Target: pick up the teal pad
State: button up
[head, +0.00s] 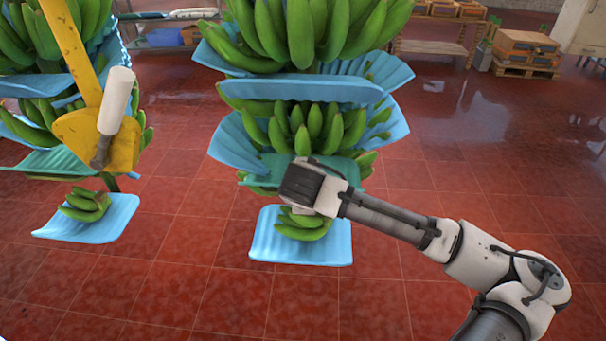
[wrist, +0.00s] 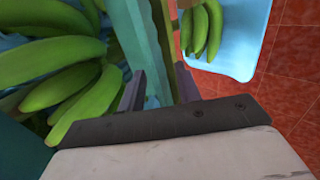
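The teal pad (head: 346,171) hangs on the middle banana stem, below a large hand of green bananas and above the lowest blue pad. In the head view my gripper (head: 300,187) is in front of it and hides part of it; the fingertips cannot be made out there. In the wrist view the teal pad (wrist: 150,35) runs away from the camera, its near part between the fingers. My gripper (wrist: 160,90) is open, its two dark fingers apart on either side of the pad. I cannot tell whether either finger touches it.
Green bananas (wrist: 55,65) are close beside the left finger. A lower blue pad (head: 300,248) with a small banana hand is below my gripper. Another stem with a yellow bracket (head: 85,135) and its own pads hangs at left.

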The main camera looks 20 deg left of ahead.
jog(key=shift+w+f, duration=0.1)
jog(key=shift+c, duration=0.2)
grip_shut()
jog(key=shift+r+p, duration=0.35)
jog(key=shift+r, duration=0.2)
jog(key=s+a+p, duration=0.6)
jog(key=s+a, duration=2.5)
jog(key=s, duration=0.1)
jog(key=shift+a+r, duration=0.25)
jog(key=shift+a, duration=0.15)
